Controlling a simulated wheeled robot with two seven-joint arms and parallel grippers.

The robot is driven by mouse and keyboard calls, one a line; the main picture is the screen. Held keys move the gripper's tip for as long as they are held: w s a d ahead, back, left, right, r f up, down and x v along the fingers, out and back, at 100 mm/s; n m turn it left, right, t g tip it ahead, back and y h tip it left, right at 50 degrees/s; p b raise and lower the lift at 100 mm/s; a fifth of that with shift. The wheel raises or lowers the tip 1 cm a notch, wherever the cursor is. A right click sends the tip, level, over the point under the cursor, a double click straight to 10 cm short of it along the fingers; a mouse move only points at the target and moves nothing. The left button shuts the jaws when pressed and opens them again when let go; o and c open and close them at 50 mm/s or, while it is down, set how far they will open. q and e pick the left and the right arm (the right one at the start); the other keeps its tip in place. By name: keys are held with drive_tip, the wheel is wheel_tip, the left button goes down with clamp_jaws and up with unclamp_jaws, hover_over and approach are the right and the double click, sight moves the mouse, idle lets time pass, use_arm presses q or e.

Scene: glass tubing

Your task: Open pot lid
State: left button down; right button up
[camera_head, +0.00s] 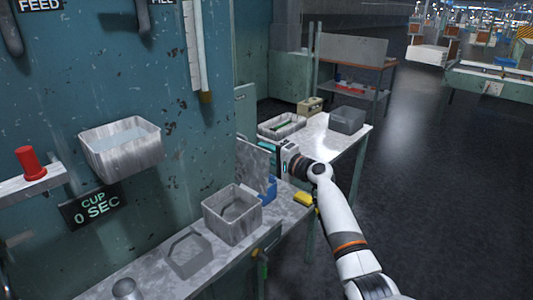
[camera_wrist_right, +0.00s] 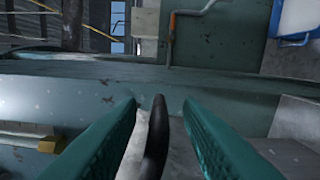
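No pot or lid can be told for certain. A raised grey flat panel (camera_head: 251,160) stands tilted at the far end of the near bench, close to my right gripper (camera_head: 277,153). In the right wrist view my right gripper (camera_wrist_right: 159,103) has its two teal fingers spread apart. A dark curved bar, like a handle (camera_wrist_right: 155,145), shows between them, with a gap visible on each side. What the bar is fixed to is hidden. My left gripper is not in view.
A grey open box (camera_head: 222,228) and a hexagonal piece (camera_head: 188,253) are on the near bench. A blue item (camera_head: 267,189) and a yellow item (camera_head: 304,198) lie near my gripper. A second table (camera_head: 318,140) holds trays.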

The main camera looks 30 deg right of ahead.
drive_tip(key=shift+s, duration=0.1)
drive_tip(key=b+v, duration=0.3)
drive_tip(key=v, duration=0.9)
drive_tip(key=s+a+f+n+g+h, duration=0.1)
drive_tip(key=s+f+g+h, duration=0.15)
drive_tip(key=f, duration=1.35)
drive_tip(key=s+a+f+g+h, duration=0.1)
drive_tip(key=f+g+h, duration=0.15)
drive_tip(key=f, duration=1.35)
drive_tip(key=s+a+f+n+g, duration=0.2)
drive_tip(key=s+f+g, duration=0.1)
drive_tip(key=s+f, duration=0.6)
drive_tip(key=s+a+f+n+g, duration=0.2)
drive_tip(key=s+f, duration=0.5)
drive_tip(key=f, duration=0.5)
drive_tip(key=s+a+f+n+g, duration=0.2)
drive_tip(key=s+a+f+n, duration=0.1)
drive_tip(key=s, duration=0.8)
drive_tip(key=s+a+f+n+g, duration=0.2)
drive_tip(key=s+a+f+n, duration=0.2)
drive_tip(key=s+f, duration=0.3)
drive_tip(key=s+a+f+n+g+h, duration=0.1)
drive_tip(key=s+a+f+n+g, duration=0.1)
drive_tip(key=s, duration=1.4)
wheel_tip(320, 180, down, 3)
drive_tip(key=a+n, duration=0.1)
drive_tip(key=a, duration=0.1)
drive_tip(key=shift+a+n, duration=0.4)
